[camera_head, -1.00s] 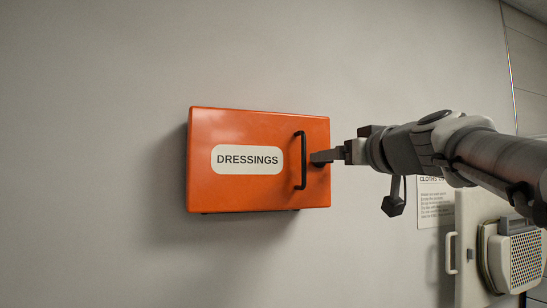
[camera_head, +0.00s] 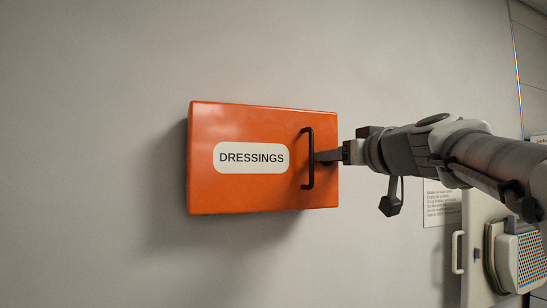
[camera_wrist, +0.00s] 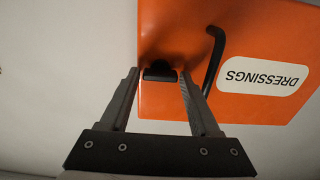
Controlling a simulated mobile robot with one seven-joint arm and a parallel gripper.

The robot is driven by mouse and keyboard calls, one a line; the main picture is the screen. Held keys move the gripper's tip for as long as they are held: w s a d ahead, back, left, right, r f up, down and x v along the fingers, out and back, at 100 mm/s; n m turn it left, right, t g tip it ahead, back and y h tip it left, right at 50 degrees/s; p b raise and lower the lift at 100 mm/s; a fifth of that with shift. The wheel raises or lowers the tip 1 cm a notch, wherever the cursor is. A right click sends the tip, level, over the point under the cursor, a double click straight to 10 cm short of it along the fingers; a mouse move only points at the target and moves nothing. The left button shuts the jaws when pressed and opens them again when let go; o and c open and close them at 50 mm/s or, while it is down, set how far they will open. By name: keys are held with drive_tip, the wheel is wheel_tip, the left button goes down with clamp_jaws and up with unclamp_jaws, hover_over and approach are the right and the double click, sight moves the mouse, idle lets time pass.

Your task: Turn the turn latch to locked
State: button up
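An orange box (camera_head: 225,194) labelled DRESSINGS is mounted on the wall, with a black bar handle (camera_head: 309,158) near the right of its front. The box front also shows upside down in the wrist view (camera_wrist: 240,110). The turn latch, a small dark piece (camera_wrist: 160,72), sits at the edge of the box front beside the handle. My gripper (camera_head: 322,156) reaches in from the right, just behind the handle in the head view. In the wrist view its fingers are apart, one on each side of the latch. Contact with the latch is not clear. The head view hides the latch.
A paper notice (camera_head: 441,204) hangs on the wall below my arm. A white panel with a handle (camera_head: 458,252) and a vented unit (camera_head: 520,262) are at the lower right. The wall left of the box is bare.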

clamp_jaws()
drive_tip(key=shift+m, duration=0.3)
drive_tip(key=m, duration=1.7)
drive_tip(key=shift+d+f+b, duration=0.1)
drive_tip(key=shift+d+b, duration=0.1)
drive_tip(key=shift+b, duration=0.15)
drive_tip(key=shift+m, duration=0.3)
drive_tip(key=shift+o, duration=2)
unclamp_jaws()
drive_tip(key=shift+f, duration=0.1)
